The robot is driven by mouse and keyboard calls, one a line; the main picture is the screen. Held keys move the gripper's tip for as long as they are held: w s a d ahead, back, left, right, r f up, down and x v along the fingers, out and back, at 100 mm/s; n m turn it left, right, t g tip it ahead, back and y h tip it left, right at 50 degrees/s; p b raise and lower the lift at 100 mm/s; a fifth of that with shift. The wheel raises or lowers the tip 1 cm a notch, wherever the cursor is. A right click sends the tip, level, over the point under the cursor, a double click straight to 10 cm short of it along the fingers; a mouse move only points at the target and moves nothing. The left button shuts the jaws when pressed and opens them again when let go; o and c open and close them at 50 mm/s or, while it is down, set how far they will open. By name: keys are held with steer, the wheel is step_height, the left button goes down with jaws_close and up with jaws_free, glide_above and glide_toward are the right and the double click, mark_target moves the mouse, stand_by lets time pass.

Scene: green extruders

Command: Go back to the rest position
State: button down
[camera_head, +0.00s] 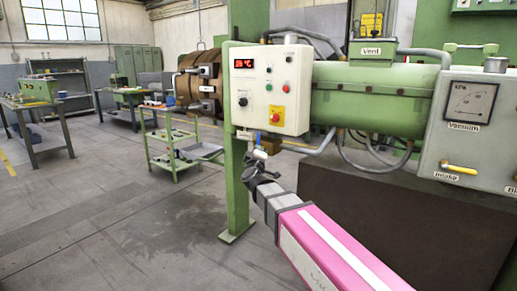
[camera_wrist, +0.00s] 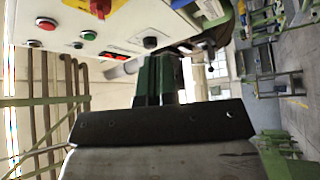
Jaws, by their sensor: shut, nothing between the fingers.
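My gripper (camera_head: 257,150) is just below the white control box (camera_head: 268,98), in front of the green column; whether it touches anything cannot be told. In the wrist view its two dark green fingers (camera_wrist: 158,62) are together with nothing between them. The box carries a red digital display (camera_head: 244,64), a black knob (camera_head: 243,101), small buttons and a red-and-yellow stop button (camera_head: 277,114). In the wrist view the box face (camera_wrist: 70,30) fills the upper left, close beside the fingers. My pink and grey arm reaches in from the lower right.
The green extruder barrel (camera_head: 370,98) and a grey vacuum cabinet (camera_head: 465,130) stand to the right. A green column (camera_head: 236,200) stands behind my gripper. A green cart (camera_head: 175,150) and workbenches (camera_head: 35,125) are further left. The floor at front left is clear.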

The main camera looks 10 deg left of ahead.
steer(key=d+f+m+g+y, duration=0.1)
steer(key=d+f+m+g, duration=0.1)
steer(key=d+f+g, duration=0.55)
steer(key=d+f+m+g+y, duration=0.1)
steer(key=d+f+g+y, duration=0.15)
steer(key=d+f, duration=0.95)
steer(key=s+d+f+m+g+h, duration=0.3)
steer(key=s+d+f+m+g, duration=0.2)
steer(key=s+d+f, duration=0.3)
steer(key=s+d+f+m+g+h, duration=0.3)
steer(key=s+d+f+m+g, duration=0.3)
steer(key=d+f, duration=0.5)
steer(key=s+d, duration=0.2)
steer(key=shift+s+d+m, duration=0.3)
steer(key=shift+h, duration=0.25)
